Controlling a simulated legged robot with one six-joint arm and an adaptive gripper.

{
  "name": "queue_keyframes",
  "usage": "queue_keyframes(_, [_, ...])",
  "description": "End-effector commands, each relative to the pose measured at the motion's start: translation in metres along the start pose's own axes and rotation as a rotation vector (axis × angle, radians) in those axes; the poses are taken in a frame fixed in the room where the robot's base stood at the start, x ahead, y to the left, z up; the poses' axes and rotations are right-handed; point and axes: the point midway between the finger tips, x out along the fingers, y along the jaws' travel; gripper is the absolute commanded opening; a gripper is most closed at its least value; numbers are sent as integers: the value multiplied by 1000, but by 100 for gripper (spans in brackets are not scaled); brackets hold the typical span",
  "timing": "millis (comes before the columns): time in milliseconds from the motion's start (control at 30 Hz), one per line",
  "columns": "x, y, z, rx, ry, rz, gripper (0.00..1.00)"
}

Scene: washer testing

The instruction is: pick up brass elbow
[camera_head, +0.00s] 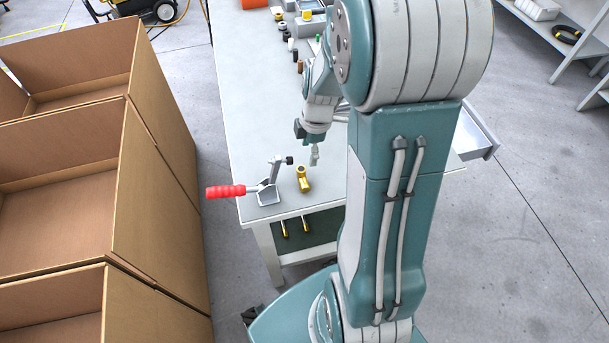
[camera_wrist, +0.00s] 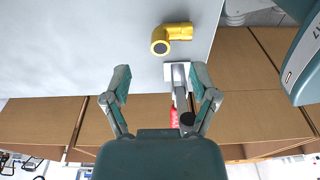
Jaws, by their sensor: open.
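The brass elbow (camera_head: 303,180) stands on the white table (camera_head: 255,110) near its front edge, just right of the toggle clamp (camera_head: 268,193) with its red handle. In the wrist view the elbow (camera_wrist: 175,37) shows beyond my fingertips, a little right of centre, with its round open end toward the camera. My gripper (camera_head: 315,155) is above and slightly to the right of the elbow in the head view, apart from it. In the wrist view my gripper (camera_wrist: 160,80) has its two fingers spread wide with nothing between them.
Open cardboard boxes (camera_head: 150,200) stand left of the table. Several small fittings (camera_head: 292,45) line the table's back. The table's left middle is clear.

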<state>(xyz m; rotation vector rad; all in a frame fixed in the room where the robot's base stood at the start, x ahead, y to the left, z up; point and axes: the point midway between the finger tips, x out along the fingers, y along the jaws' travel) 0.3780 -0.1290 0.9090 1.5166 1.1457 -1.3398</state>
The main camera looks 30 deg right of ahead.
Motion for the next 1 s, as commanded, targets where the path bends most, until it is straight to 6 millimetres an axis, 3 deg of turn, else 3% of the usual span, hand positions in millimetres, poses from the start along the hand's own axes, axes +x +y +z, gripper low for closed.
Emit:
queue_keyframes(533, [67, 3, -3, 0, 2, -3, 76])
queue_keyframes(867, [74, 3, -5, 0, -1, 1, 76])
queue_keyframes(1000, [74, 3, -4, 0, -1, 1, 13])
